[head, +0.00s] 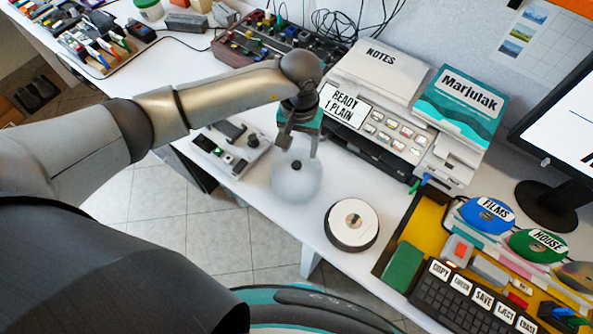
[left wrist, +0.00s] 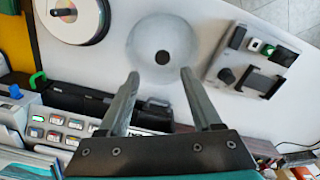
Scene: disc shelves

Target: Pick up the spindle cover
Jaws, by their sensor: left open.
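The spindle cover (head: 296,188) is a clear, pale dome with a black knob on top. It stands on the white table below my left gripper (head: 299,148). The left wrist view shows the cover (left wrist: 146,42) from above, its dark knob near the middle. My left gripper (left wrist: 160,74) is open and empty there, its two fingertips apart, one on each side of the knob's line and a little short of it in the picture. In the head view the fingers point down just above the knob. I cannot tell whether they touch the dome. My right gripper is not in view.
A stack of white discs (head: 338,222) stands right of the cover. A grey device with knobs (head: 236,160) lies to the left. A printer-like machine (head: 372,128) is behind. A yellow tray (head: 399,240) is at the right. The table's front edge is close.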

